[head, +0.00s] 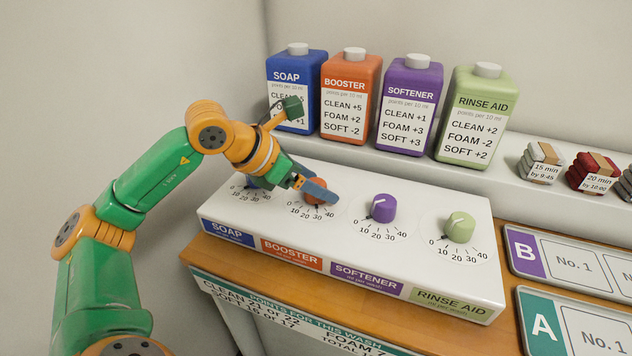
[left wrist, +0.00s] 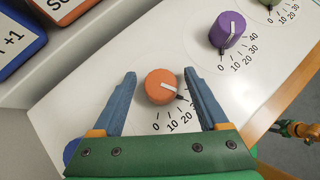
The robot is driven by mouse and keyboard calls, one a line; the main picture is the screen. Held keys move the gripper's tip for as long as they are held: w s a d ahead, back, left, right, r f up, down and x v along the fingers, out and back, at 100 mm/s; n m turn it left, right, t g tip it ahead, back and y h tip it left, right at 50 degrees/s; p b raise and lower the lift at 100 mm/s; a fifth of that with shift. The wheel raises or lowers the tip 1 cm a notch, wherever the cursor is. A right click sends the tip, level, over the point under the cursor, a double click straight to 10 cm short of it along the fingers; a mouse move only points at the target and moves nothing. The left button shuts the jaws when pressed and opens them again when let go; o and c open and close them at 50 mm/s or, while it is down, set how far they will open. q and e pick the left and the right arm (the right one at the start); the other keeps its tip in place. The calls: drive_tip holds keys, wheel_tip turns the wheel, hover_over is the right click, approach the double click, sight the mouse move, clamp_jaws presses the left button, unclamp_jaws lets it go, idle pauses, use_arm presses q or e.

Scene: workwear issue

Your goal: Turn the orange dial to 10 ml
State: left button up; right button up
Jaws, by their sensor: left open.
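The orange dial (head: 319,182) stands on the white sloped panel, above the BOOSTER label (head: 291,253); in the head view my left gripper (head: 316,190) partly hides it. In the left wrist view the orange dial (left wrist: 158,87) sits between the two blue fingers of my left gripper (left wrist: 159,76). The fingers are open, one on each side, with visible gaps. The dial's white mark and dark pointer are turned right, toward the high end of its scale. The right finger covers part of that end, so I cannot read the exact value.
A purple dial (head: 383,208) and a green dial (head: 459,227) stand to the right on the panel. The blue dial at left is mostly hidden by my arm. Soap (head: 295,88), booster (head: 350,95), softener (head: 408,105) and rinse aid (head: 472,116) bottles line the ledge behind.

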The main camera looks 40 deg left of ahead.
use_arm(q)
drive_tip(key=shift+w+f, duration=0.15)
clamp_jaws()
drive_tip(key=shift+m+h, duration=0.3)
drive_tip(key=shift+m, duration=0.1)
drive_tip(key=shift+r+m+g+h+p, duration=0.25)
drive_tip(key=shift+m+g+h+p, duration=0.4)
drive_tip(key=shift+m+p, duration=0.35)
drive_tip(key=m+g+h+p, duration=0.2)
drive_tip(key=m+p, duration=0.1)
drive_tip(key=p, duration=0.1)
drive_tip(key=shift+r, duration=0.1)
drive_tip(key=shift+m+g+h+p, duration=0.35)
drive_tip(key=shift+m+g+p, duration=0.4)
drive_tip(key=shift+m, duration=0.45)
drive_tip(key=shift+f+m+g+p, duration=0.3)
drive_tip(key=shift+m+g+p, duration=0.15)
drive_tip(key=shift+m, duration=0.35)
